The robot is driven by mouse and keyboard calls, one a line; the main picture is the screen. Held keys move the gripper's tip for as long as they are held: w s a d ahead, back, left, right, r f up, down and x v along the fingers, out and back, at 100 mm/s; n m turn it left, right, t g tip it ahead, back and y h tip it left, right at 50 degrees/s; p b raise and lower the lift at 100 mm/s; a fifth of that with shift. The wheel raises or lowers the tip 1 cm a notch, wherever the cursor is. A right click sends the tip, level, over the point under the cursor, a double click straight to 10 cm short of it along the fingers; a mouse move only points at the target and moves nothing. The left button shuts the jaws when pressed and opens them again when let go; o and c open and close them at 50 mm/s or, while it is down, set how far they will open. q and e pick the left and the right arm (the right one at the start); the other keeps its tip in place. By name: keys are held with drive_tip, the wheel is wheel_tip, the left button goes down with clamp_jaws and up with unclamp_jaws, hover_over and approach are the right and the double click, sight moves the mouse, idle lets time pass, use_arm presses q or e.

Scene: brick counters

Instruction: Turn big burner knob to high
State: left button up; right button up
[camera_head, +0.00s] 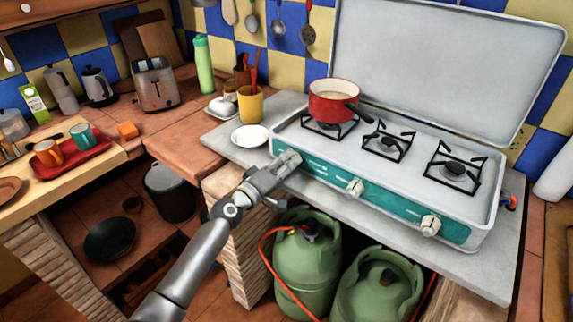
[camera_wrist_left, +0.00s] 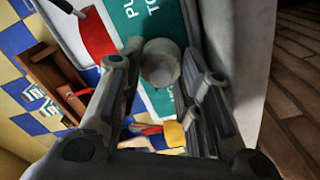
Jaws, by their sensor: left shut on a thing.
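The white camp stove (camera_head: 420,165) has a green front panel (camera_head: 390,205) with white knobs in a row. My left gripper (camera_head: 285,163) is at the left end of this panel and covers the left knob in the head view. In the left wrist view, the left knob (camera_wrist_left: 161,64) sits between the two fingers, and the gripper is shut on it. The middle knob (camera_head: 355,187) and the right knob (camera_head: 430,225) are free. Lettering beside the left knob is only partly visible. My right gripper is not in view.
A red pot (camera_head: 333,101) stands on the left burner; the middle burner (camera_head: 388,141) and right burner (camera_head: 455,170) are bare. The stove lid (camera_head: 430,60) is raised. A white plate (camera_head: 250,136) lies left of the stove. Green gas bottles (camera_head: 307,255) stand below.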

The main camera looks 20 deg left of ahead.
use_arm(q)
drive_tip(key=n, duration=0.5)
drive_tip(key=shift+a+f+n, duration=0.1)
drive_tip(key=shift+n, duration=0.3)
idle(0.4)
drive_tip(key=o, duration=1)
drive_tip(key=shift+s+f, duration=0.1)
drive_tip(key=shift+f, duration=0.05)
drive_tip(key=shift+s+a, duration=0.1)
drive_tip(key=shift+s, duration=0.15)
drive_tip(key=v, duration=0.7)
drive_tip(key=shift+s+r, duration=0.1)
drive_tip(key=shift+r, duration=0.2)
